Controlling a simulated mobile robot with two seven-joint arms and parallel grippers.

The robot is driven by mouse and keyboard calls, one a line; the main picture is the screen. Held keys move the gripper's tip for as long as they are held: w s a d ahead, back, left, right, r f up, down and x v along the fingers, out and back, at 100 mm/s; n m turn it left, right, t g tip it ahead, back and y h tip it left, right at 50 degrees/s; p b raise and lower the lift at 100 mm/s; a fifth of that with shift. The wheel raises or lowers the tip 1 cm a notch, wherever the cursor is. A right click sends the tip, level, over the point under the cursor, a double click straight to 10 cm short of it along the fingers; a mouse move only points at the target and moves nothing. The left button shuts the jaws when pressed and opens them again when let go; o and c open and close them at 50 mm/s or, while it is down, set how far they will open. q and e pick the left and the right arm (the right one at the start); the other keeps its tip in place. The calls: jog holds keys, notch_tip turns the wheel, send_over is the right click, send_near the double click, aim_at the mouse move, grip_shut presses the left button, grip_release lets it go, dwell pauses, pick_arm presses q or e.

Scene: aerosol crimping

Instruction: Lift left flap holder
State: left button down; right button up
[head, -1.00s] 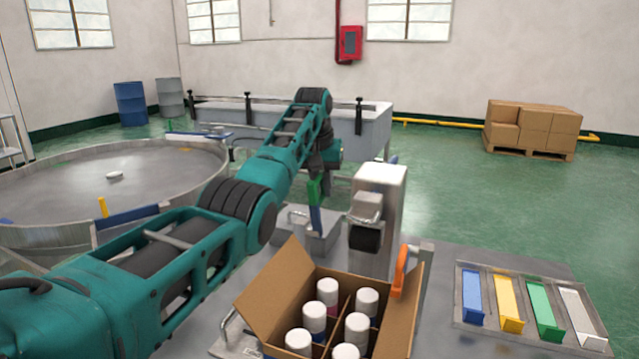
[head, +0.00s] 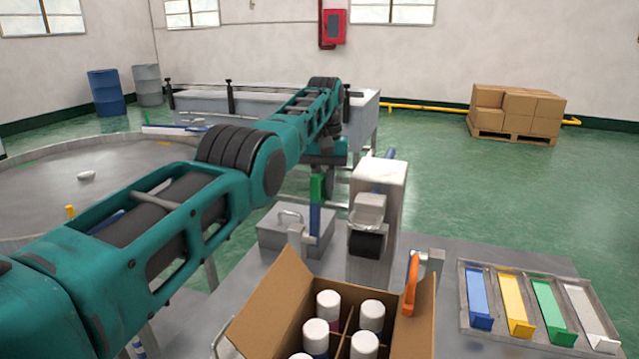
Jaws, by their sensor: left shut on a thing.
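My left arm reaches in from the left, and my left gripper (head: 316,178) points down behind the open carton. It is shut on a narrow upright piece, green on top and blue below (head: 315,220). My own wrist partly hides the grip, and I cannot tell for sure that this piece is the left flap holder. The carton (head: 268,300) has its left flap leaning outward and holds several white-capped cans (head: 328,305). An orange hook-shaped holder (head: 411,285) sits at its right flap. My right gripper is not in view.
A lidded metal box (head: 280,238) stands just below the held piece. A pale upright machine (head: 379,185) is close to its right. A tray (head: 463,310) with blue, yellow, green and white pieces lies at right. A large round table (head: 50,185) is at left.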

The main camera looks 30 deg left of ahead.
pick_arm(q)
jog(key=shift+s+d+f, duration=0.1)
jog(key=shift+d+f, duration=0.15)
jog(key=c, duration=1.4)
grip_release()
jog(key=shift+o, duration=1.3)
jog(key=shift+a+r, duration=0.1)
jog(key=shift+r, duration=0.05)
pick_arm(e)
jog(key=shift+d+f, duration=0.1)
